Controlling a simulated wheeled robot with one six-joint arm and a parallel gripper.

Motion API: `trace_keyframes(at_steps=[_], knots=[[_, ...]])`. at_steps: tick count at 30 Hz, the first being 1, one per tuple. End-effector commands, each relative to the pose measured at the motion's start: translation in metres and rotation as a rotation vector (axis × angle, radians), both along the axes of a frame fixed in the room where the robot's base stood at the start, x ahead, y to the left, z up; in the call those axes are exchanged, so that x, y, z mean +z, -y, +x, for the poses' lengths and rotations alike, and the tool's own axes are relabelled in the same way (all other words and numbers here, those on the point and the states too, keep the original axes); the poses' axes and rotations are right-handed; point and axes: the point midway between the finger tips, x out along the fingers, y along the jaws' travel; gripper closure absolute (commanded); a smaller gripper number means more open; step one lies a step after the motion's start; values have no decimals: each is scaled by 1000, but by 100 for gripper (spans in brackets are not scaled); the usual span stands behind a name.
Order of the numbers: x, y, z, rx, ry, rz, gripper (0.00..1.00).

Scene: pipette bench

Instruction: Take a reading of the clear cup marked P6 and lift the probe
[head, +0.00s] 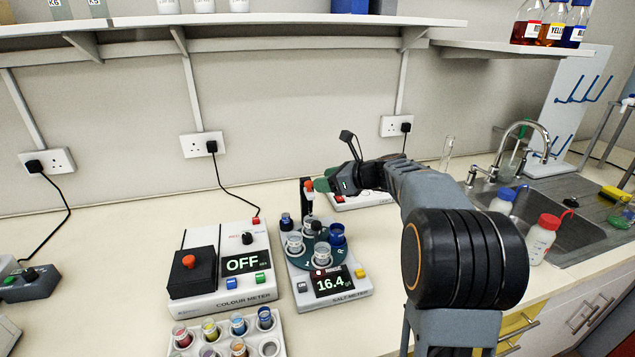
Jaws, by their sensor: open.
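The salt meter (322,304) stands on the bench with its display lit at 16.4. Its teal turntable (291,262) carries clear cups, one at the left (295,244) and one at the front (322,255), and a blue cup (337,237) at the right. I cannot read a P6 mark on any cup. The probe's dark upright with a red-orange top (308,186) stands behind the turntable; its tip is not clear to see. My gripper (326,186) is open, green-tipped, just right of this upright and above the back of the turntable. Contact cannot be told.
A colour meter (222,298) reading OFF stands to the left, with a white rack of coloured vials (274,325) in front. Another white device (372,199) sits behind my gripper. Bottles (541,238) and a sink are at the right. A shelf (240,20) runs above.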

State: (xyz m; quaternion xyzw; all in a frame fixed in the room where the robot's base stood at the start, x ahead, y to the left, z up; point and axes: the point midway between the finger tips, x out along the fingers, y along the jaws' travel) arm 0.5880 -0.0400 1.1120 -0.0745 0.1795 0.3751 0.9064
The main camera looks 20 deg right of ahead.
Motion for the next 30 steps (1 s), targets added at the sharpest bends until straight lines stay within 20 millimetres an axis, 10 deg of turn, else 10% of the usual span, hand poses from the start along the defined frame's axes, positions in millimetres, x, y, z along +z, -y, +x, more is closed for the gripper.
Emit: trace_keyframes(at_steps=[15,30], knots=[[34,58,-58,-2,2,-1,48],[38,64,-65,0,1,-1,48]])
